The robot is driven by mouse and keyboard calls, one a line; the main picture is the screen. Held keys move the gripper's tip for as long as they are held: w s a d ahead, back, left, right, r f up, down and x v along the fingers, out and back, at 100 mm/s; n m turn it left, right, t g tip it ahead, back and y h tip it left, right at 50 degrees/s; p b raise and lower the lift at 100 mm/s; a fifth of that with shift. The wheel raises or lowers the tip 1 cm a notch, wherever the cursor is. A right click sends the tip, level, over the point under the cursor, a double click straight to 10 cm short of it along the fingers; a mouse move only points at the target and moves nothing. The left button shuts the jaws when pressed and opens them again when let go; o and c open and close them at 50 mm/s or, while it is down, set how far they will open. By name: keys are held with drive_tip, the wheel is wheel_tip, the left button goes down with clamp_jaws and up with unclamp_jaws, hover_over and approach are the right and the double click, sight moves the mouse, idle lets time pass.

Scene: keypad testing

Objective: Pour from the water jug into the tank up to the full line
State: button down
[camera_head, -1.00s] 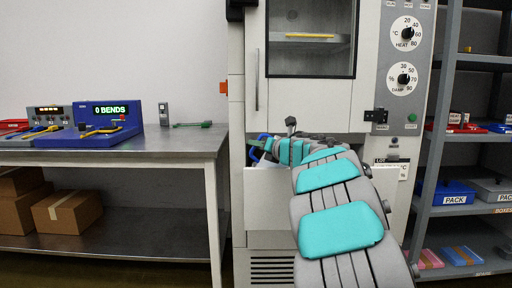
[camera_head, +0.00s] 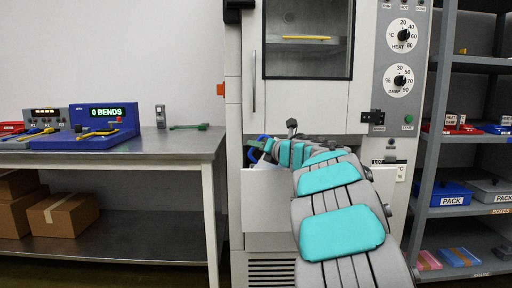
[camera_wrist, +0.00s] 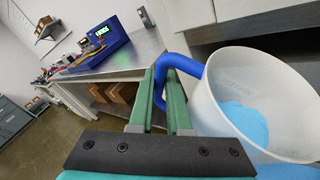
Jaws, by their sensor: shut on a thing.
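My gripper (camera_wrist: 161,88) has two green fingers, shut on the blue handle (camera_wrist: 186,66) of the water jug (camera_wrist: 216,98). The jug is translucent white and fills the right of the wrist view, with blue water (camera_wrist: 246,124) inside. In the head view, my gripper (camera_head: 257,145) and the blue handle (camera_head: 251,154) show just above a white open-topped box on the machine's front, which looks like the tank (camera_head: 267,205). My arm hides most of the jug there. I cannot see the tank's full line or water level.
The tall machine (camera_head: 233,130) has a glass door and dials above the tank. A metal table (camera_head: 190,150) at left holds a blue tester (camera_head: 88,140) reading "0 BENDS". A grey shelf (camera_head: 424,180) with boxes stands close on the right.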

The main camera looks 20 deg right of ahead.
sight(266, 136)
drive_tip(key=shift+d+r+b, duration=0.15)
drive_tip(key=shift+d+b, duration=0.1)
drive_tip(key=shift+b, duration=0.05)
drive_tip(key=shift+s+d+r+m+t+b, duration=0.1)
drive_tip(key=shift+d+r+m+t+b, duration=0.2)
drive_tip(key=shift+r+m, duration=0.2)
drive_tip(key=shift+s+d+r+m+t+b, duration=0.1)
drive_tip(key=shift+d+r+m+t+b, duration=0.15)
drive_tip(key=shift+r+m, duration=0.2)
idle(1.5)
drive_tip(key=shift+s+d+r+m+t+b, duration=0.15)
drive_tip(key=shift+d+m+t+b, duration=0.15)
drive_tip(key=shift+m+t+b, duration=0.55)
idle(1.2)
drive_tip(key=shift+s+d+r+m+y+b, duration=0.15)
drive_tip(key=shift+d+r+m+y+b, duration=0.2)
drive_tip(key=shift+r+b, duration=0.3)
idle(2.5)
